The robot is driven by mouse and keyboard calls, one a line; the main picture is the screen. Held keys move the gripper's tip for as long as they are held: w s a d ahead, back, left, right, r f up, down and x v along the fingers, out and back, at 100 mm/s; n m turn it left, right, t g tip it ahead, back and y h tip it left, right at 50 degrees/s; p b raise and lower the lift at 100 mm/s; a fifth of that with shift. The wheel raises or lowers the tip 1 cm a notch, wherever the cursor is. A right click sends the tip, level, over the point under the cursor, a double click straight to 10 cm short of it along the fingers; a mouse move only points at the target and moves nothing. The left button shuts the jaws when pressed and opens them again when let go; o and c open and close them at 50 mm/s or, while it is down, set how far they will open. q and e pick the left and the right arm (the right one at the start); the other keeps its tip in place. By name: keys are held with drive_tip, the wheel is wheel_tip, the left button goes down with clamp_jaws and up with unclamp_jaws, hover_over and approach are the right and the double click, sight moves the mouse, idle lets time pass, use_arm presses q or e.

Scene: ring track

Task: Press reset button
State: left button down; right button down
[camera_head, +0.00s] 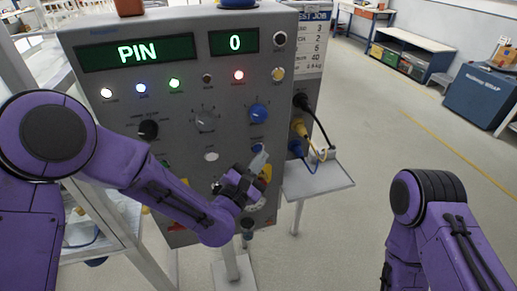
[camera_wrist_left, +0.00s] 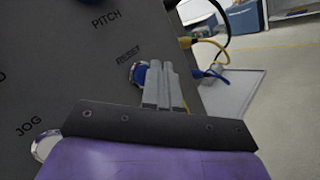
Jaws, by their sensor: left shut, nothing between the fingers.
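The reset button is a small blue button (camera_wrist_left: 140,75) with a pale ring, under the word RESET in the left wrist view. It also shows on the grey panel in the head view (camera_head: 257,145). My left gripper (camera_head: 260,160) is shut and empty at the panel's lower right, just beside and below the button. In the left wrist view its fingertips (camera_wrist_left: 158,66) overlap the right part of the button. I cannot tell whether they touch it. My right arm shows at the right of the head view, but its gripper is out of frame.
A blue knob (camera_head: 258,113) sits above the button, and a white JOG button (camera_wrist_left: 45,147) sits left of the fingers. Cables (camera_head: 305,130) plug into the panel's right side, above a shelf (camera_head: 325,178).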

idle(0.6)
use_arm(q)
drive_tip(key=shift+w+a, duration=0.15)
drive_tip(key=shift+w, duration=0.25)
drive_tip(key=shift+w+a, duration=0.15)
drive_tip(key=shift+w, duration=0.25)
idle(0.5)
drive_tip(key=shift+s, duration=0.15)
drive_tip(key=shift+s+d, duration=0.25)
drive_tip(key=shift+s, duration=0.4)
drive_tip(key=shift+s+d+b, duration=0.25)
drive_tip(key=shift+s, duration=0.55)
drive_tip(key=shift+s+d+b, duration=0.25)
drive_tip(key=shift+s+d, duration=0.05)
drive_tip(key=shift+s, duration=0.45)
drive_tip(key=shift+s+d+b, duration=0.25)
drive_tip(key=shift+s, duration=0.55)
